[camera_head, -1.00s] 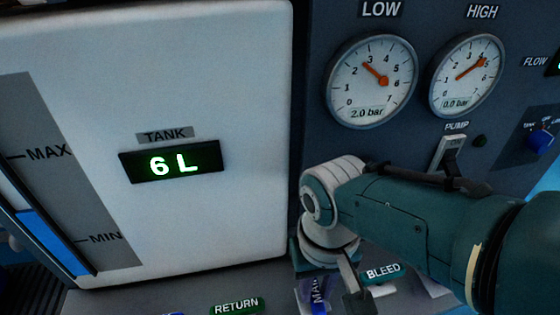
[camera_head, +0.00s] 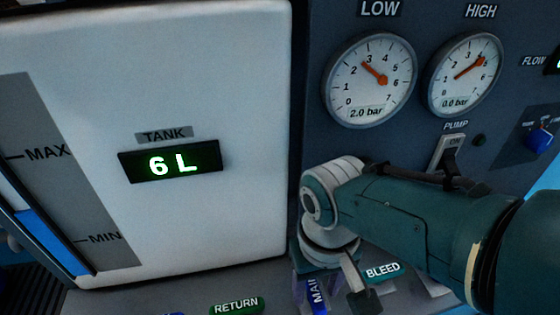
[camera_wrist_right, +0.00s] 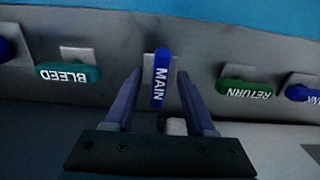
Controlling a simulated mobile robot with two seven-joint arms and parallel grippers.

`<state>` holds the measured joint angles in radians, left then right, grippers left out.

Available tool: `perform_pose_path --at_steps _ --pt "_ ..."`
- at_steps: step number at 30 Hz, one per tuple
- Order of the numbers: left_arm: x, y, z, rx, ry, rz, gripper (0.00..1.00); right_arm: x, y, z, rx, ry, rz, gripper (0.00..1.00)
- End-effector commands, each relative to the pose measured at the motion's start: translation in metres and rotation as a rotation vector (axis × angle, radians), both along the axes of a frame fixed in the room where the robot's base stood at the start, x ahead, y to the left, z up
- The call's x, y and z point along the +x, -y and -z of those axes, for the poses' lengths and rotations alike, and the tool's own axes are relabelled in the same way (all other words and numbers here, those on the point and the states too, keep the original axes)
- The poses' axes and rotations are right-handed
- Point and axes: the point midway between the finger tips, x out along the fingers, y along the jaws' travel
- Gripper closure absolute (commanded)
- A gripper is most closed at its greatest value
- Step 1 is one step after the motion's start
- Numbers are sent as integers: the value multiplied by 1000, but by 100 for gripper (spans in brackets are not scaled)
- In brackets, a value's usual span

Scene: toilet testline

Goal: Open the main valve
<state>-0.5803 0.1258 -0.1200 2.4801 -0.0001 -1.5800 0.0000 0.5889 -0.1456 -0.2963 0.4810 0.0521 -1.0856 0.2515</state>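The main valve handle (camera_wrist_right: 160,80) is blue with a white MAIN label and stands lengthwise between my right gripper's fingers in the right wrist view. In the head view the blue MAIN handle (camera_head: 318,292) shows at the bottom edge, partly covered by my right wrist. My right gripper (camera_wrist_right: 160,105) is open, with one finger on each side of the handle and a visible gap to both. In the head view its fingers are largely hidden by the wrist. My left gripper is not in either view.
The teal BLEED handle (camera_wrist_right: 68,73) and green RETURN handle (camera_wrist_right: 247,88) flank the main valve. Another blue handle (camera_wrist_right: 303,93) is at the far right. Above are the LOW gauge (camera_head: 371,80), the HIGH gauge (camera_head: 466,75) and the pump switch (camera_head: 448,155). The tank display (camera_head: 171,162) reads 6 L.

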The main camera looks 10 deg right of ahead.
Motion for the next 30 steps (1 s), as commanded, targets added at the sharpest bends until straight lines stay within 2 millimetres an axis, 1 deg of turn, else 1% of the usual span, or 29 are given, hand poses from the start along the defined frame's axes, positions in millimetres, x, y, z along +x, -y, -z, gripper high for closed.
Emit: perform_pose_path --at_steps 5,8,11,18,21,25,30 --pt "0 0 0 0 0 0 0 0 0 -1 1 1 1 45" --pt "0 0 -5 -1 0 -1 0 1 -1 -6 1 1 1 45" --pt "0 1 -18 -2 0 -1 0 1 -1 -19 2 2 1 45" --pt "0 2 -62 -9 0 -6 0 1 0 -66 1 1 1 45" --pt "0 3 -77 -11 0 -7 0 0 0 -82 0 0 0 45" --pt "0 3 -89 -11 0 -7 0 0 0 -95 0 1 0 45" --pt "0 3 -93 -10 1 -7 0 0 0 -101 0 0 0 45"
